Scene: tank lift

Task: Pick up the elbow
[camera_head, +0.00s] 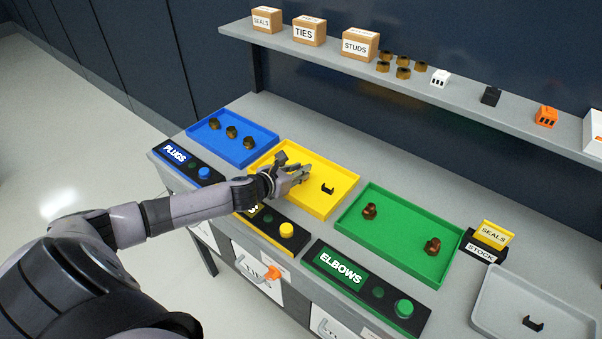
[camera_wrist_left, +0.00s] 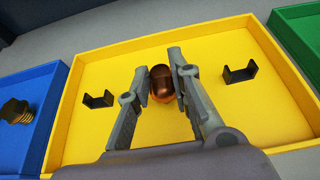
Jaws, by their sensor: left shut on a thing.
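A copper-brown rounded piece, which looks like an elbow (camera_wrist_left: 161,86), is between the fingers of my left gripper (camera_wrist_left: 160,62) in the left wrist view. The fingers are shut on it, low over the yellow tray (camera_wrist_left: 120,54). In the head view my left gripper (camera_head: 298,174) is over the yellow tray (camera_head: 345,196), and its hand hides the held piece. Two more brown elbows stand apart in the green tray (camera_head: 400,222): one at the left (camera_head: 370,211) and one at the right (camera_head: 432,246). My right gripper is not in view.
Dark U-shaped clips lie on either side of the gripper, at right (camera_wrist_left: 240,74) and left (camera_wrist_left: 98,100). The blue tray (camera_head: 262,158) holds brown plugs. A grey tray (camera_head: 490,305) holds one dark clip. Push-buttons line the front edge; a shelf (camera_head: 420,98) runs behind.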

